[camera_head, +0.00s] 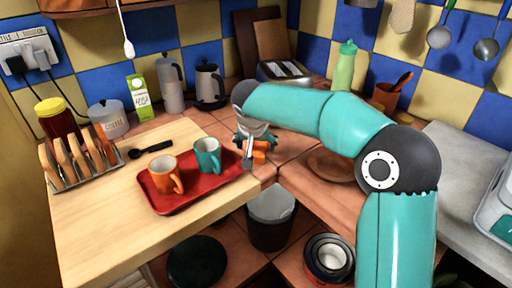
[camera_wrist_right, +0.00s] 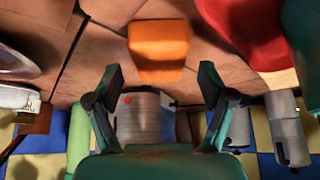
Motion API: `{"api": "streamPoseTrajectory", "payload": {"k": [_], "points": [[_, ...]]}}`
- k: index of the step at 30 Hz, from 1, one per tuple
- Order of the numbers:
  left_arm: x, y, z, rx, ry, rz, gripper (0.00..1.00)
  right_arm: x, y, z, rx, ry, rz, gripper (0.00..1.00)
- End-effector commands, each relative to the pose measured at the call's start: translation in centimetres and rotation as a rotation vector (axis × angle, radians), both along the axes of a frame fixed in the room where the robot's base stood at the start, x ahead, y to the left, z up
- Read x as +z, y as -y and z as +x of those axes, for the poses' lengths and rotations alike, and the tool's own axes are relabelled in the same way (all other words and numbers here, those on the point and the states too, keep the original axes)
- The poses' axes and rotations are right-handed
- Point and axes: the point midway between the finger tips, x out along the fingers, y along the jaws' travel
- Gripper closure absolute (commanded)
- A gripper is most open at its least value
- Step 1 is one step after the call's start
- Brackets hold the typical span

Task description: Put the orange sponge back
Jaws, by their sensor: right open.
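The orange sponge (camera_head: 260,150) is a small block on the terracotta-tiled counter, just right of the red tray; my right gripper partly hides it in the head view. In the right wrist view the sponge (camera_wrist_right: 158,48) lies on the tiles beyond my fingertips, roughly centred between them. My right gripper (camera_head: 248,148) is above the counter beside the sponge. In the wrist view my right gripper (camera_wrist_right: 160,75) has its two dark fingers spread, with nothing between them. My left gripper is not in view.
The red tray (camera_head: 162,202) holds an orange mug (camera_head: 163,173) and a teal mug (camera_head: 207,156). A toaster (camera_head: 284,72) and a green bottle (camera_head: 344,68) stand behind. A brown round plate (camera_head: 325,164) lies to the right. A grey bin (camera_head: 270,225) stands below the counter edge.

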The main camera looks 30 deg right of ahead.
Motion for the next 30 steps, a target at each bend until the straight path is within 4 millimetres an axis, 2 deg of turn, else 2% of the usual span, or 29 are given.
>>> {"api": "streamPoseTrajectory", "payload": {"k": [1, 6, 13, 18, 30], "points": [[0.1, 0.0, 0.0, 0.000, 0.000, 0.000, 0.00, 1.1, -0.4, -0.3, 0.001, 0.005, -0.001, 0.19], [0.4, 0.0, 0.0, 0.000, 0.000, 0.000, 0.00, 4.2, -1.6, -1.6, 0.004, 0.005, -0.001, 0.19], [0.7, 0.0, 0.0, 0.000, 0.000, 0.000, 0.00, 7.3, -2.8, -3.0, 0.002, 0.001, -0.001, 0.19], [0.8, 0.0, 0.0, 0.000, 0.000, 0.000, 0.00, 8.0, -3.1, -3.4, 0.002, 0.000, -0.001, 0.19], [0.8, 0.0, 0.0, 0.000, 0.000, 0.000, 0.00, 8.1, -3.1, -3.5, 0.000, 0.000, -0.002, 0.19]]}}
